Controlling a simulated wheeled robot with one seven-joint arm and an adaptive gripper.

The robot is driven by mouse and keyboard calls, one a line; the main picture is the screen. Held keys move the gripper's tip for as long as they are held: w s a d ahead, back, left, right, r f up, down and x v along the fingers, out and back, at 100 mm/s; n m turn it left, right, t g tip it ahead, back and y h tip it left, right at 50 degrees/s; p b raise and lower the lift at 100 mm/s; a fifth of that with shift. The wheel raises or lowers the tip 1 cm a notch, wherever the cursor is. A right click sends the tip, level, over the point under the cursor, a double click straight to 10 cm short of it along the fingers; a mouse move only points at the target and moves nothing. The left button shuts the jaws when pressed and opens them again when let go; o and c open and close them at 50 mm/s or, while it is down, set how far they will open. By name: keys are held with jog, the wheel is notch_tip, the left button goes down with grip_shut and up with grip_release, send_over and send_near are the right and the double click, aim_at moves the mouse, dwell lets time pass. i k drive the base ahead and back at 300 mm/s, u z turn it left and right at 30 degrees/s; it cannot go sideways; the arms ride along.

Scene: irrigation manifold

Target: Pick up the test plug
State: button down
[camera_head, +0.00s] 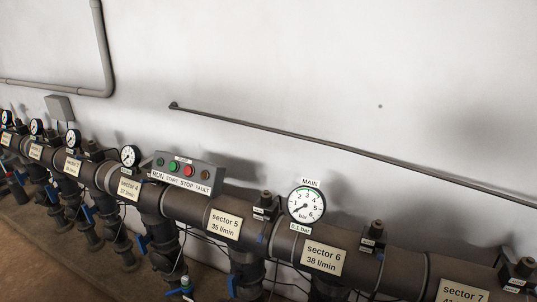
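I cannot make out a test plug for certain in the head view. A small pale and teal piece (187,284) shows at the bottom edge, below the sector 4 and sector 5 stretch of pipe; it is too small to tell what it is. My gripper is not in view.
A thick dark manifold pipe (190,207) runs along the white wall with sector labels, blue-handled valves and gauges. A control box (187,172) with buttons and the MAIN gauge (306,205) stand above it. Loose cables hang below. Brown floor (40,240) shows at lower left.

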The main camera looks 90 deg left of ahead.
aim_at(186, 280)
jog(key=z, duration=1.25)
jog(key=i, duration=0.75)
jog(key=u, duration=4.6)
jog(key=i, duration=0.5)
jog(key=u, duration=1.05)
